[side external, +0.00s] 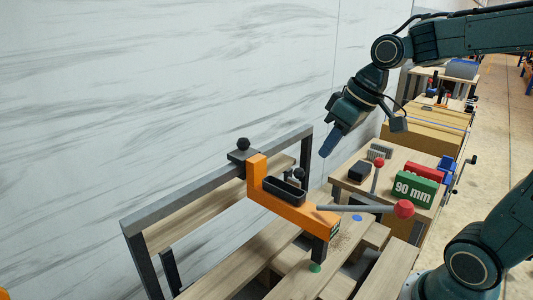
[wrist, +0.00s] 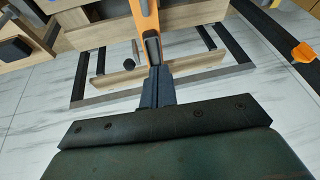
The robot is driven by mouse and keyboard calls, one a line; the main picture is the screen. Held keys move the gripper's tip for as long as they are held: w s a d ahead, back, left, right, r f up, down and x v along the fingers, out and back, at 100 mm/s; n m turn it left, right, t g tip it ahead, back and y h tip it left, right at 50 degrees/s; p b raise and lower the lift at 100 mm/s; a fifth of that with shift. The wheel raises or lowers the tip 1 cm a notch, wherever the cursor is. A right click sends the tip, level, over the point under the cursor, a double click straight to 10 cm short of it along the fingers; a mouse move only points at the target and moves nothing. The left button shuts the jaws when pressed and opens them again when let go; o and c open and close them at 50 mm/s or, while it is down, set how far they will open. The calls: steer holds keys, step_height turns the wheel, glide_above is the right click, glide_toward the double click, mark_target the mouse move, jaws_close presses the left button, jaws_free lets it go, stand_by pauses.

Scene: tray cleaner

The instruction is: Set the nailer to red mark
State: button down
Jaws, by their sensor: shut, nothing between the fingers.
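The nailer (side external: 285,208) is an orange arm with a black oblong recess on top, mounted on a dark grey rail frame (side external: 190,192). A black knob (side external: 243,144) tops its rail clamp, and a grey lever with a red ball (side external: 404,209) reaches right from it. Under its front end, a green mark (side external: 315,267) shows on the wood, and a blue mark (side external: 357,217) lies farther back. I cannot make out a red mark. My gripper (side external: 327,150) is shut and empty, above and behind the nailer, apart from it. The wrist view shows my shut fingers (wrist: 157,76) with the orange nailer (wrist: 144,15) beyond.
On the wooden bench behind stand a green "90 mm" block (side external: 413,189), a red block (side external: 424,172), a black block (side external: 360,172) and a red-topped stick (side external: 378,163). Wooden planks (side external: 295,285) lie below the nailer. A marble-patterned wall closes the left side.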

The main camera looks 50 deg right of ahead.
steer(key=w+d+f+y, duration=0.4)
steer(key=w+d+f, duration=0.4)
steer(key=w+d, duration=0.5)
steer(key=shift+d+f, duration=0.2)
steer(key=shift+f, duration=0.15)
steer(key=shift+a+f, duration=0.1)
steer(key=w+a+f, duration=0.3)
steer(key=a+f, duration=0.4)
steer(key=a, duration=0.1)
steer(key=shift+w+a+f, duration=0.3)
steer(key=shift+w+f, duration=0.05)
steer(key=shift+f, duration=0.05)
steer(key=shift+a, duration=0.15)
